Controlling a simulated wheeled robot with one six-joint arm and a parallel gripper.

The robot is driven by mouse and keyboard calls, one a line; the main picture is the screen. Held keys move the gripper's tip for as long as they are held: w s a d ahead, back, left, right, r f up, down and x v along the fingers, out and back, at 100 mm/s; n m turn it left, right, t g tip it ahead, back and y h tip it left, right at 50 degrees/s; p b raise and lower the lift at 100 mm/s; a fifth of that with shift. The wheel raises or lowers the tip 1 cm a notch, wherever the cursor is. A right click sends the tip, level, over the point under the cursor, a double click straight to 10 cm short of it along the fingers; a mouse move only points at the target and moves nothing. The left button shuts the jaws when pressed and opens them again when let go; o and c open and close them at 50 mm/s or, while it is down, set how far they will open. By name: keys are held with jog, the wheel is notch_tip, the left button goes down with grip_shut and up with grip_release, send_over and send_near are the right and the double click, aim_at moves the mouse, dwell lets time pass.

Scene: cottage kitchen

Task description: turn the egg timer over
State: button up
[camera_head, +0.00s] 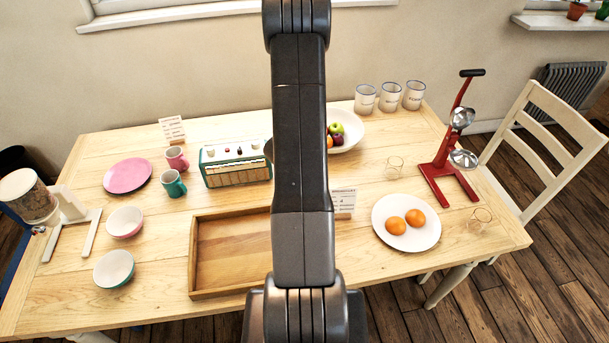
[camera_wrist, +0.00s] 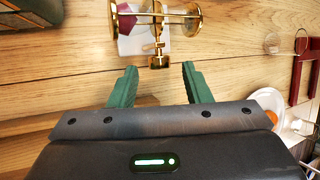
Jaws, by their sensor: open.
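The egg timer (camera_wrist: 158,17) shows at the top edge of the wrist view, partly cut off. It has a brass frame with a round end plate at left and at right, and dark maroon sand toward the left end. A brass knob (camera_wrist: 160,61) sticks out from its middle toward my gripper. My gripper (camera_wrist: 158,75) is open, its two green fingers apart and empty, with the knob just beyond the gap between the tips. I cannot tell whether they touch. In the head view my arm covers the timer and the gripper.
The wooden table (camera_head: 410,280) holds a tray (camera_head: 194,255), a plate of oranges (camera_head: 408,241), a red juicer (camera_head: 440,170), small glasses (camera_head: 394,167), a fruit bowl (camera_head: 350,135), a radio (camera_head: 235,163), mugs (camera_head: 174,183), bowls (camera_head: 114,268) and a pink plate (camera_head: 128,175). A chair (camera_head: 550,140) stands at right.

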jog(key=shift+w+d+f, duration=0.15)
jog(key=shift+w+f, duration=0.05)
jog(key=shift+f, duration=0.2)
grip_shut()
